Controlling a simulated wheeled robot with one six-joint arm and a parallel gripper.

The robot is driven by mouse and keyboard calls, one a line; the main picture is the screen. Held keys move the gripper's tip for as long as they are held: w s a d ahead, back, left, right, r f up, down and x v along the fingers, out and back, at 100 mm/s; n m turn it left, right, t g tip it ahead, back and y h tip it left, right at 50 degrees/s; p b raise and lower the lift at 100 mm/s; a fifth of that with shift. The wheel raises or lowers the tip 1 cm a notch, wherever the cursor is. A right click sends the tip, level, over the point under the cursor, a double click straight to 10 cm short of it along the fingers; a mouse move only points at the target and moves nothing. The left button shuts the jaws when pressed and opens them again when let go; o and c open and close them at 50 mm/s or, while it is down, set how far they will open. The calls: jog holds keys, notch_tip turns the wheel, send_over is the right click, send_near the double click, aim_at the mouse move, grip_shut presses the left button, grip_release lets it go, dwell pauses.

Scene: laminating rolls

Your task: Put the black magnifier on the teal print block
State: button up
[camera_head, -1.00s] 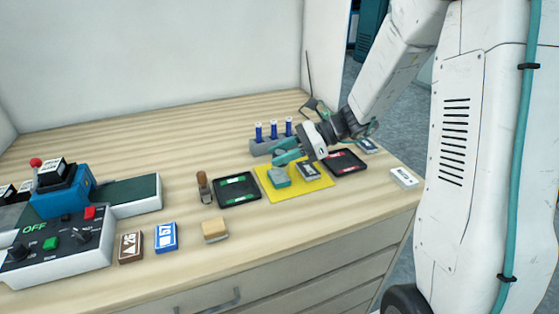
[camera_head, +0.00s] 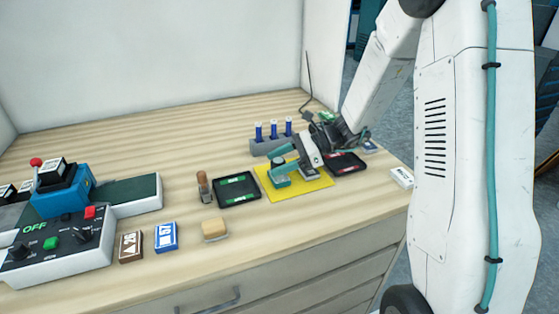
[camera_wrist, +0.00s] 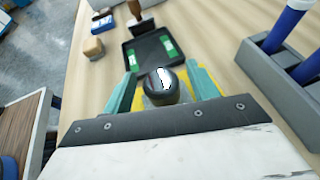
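The teal print block (camera_head: 281,182) sits on the yellow mat (camera_head: 264,185); its top is greyish. My gripper (camera_head: 276,161) is directly over it, reaching in from the right with teal fingers. In the wrist view, the round black magnifier (camera_wrist: 160,92), lens towards the camera, lies between the fingertips of my gripper (camera_wrist: 160,78). The fingers stand apart, and a strip of yellow shows between the left finger and the magnifier, so it looks unclamped. The magnifier hides what is right under it; I cannot tell if it touches the block.
A black tray with green labels (camera_head: 237,190) is left of the mat; a black tray with red labels (camera_head: 346,163) is right of it. A grey rack with blue tubes (camera_head: 271,145) stands close behind.

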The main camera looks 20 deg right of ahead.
jog(key=shift+r, duration=0.2)
jog(key=v, duration=1.1)
jog(key=shift+d, duration=0.25)
jog(key=shift+s+r, duration=0.15)
jog(key=shift+r, duration=0.1)
jog(key=s+a+r+n+g+h, duration=0.4)
jog(key=s+a+r+n+h, duration=0.15)
jog(key=s+a+n, duration=0.5)
jog(key=s+d+r+n+t+h, duration=0.2)
jog(key=s+n+h, duration=0.5)
jog(key=s, duration=1)
jog(key=d+n, duration=0.1)
jog(key=n, duration=0.2)
jog(key=shift+r+h, duration=0.25)
jog(key=shift+h, duration=0.1)
